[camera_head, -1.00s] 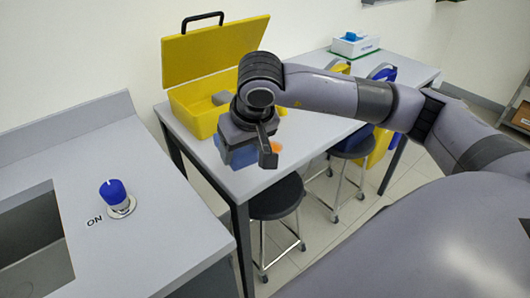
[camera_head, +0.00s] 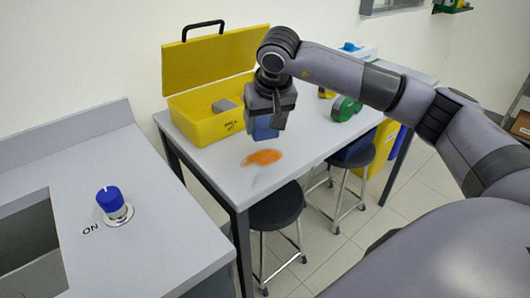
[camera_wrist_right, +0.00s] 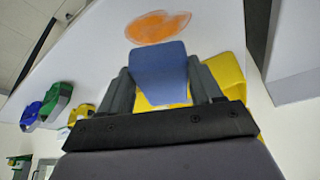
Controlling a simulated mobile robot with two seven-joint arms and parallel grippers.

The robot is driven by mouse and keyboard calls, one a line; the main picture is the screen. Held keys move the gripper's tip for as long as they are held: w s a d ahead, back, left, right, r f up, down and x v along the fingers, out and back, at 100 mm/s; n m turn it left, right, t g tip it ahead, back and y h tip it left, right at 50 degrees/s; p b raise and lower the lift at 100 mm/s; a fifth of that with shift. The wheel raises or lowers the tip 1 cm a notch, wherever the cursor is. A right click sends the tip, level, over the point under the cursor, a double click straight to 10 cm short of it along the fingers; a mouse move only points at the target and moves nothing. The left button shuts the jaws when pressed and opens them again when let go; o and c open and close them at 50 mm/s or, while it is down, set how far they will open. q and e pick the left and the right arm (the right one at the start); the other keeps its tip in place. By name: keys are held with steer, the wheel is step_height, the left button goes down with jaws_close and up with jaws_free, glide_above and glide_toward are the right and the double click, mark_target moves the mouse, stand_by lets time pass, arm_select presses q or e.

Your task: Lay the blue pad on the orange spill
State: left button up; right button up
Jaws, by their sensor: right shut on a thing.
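The orange spill (camera_head: 262,157) is a flat oval patch on the grey table, near its front left edge. It also shows at the top of the right wrist view (camera_wrist_right: 158,27). My right gripper (camera_head: 266,125) is shut on the blue pad (camera_head: 264,132) and holds it above the table, just behind the spill. In the right wrist view the blue pad (camera_wrist_right: 160,72) sits between the two fingers and hangs beyond their tips. The pad and the spill look apart. My left gripper is not in view.
An open yellow box (camera_head: 205,125) with a grey block (camera_head: 224,105) in it stands left of my gripper. A green roll-like item (camera_head: 346,108) lies to the right. A dark stool (camera_head: 277,207) is below the table front. A sink counter (camera_head: 140,190) with a blue knob (camera_head: 110,200) is left.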

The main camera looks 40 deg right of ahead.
step_height(320, 180, down, 8)
steer(key=shift+f+p, duration=0.25)
steer(key=shift+p, duration=0.05)
steer(key=shift+f, duration=0.3)
steer(key=shift+f, duration=0.15)
steer(key=o, duration=1)
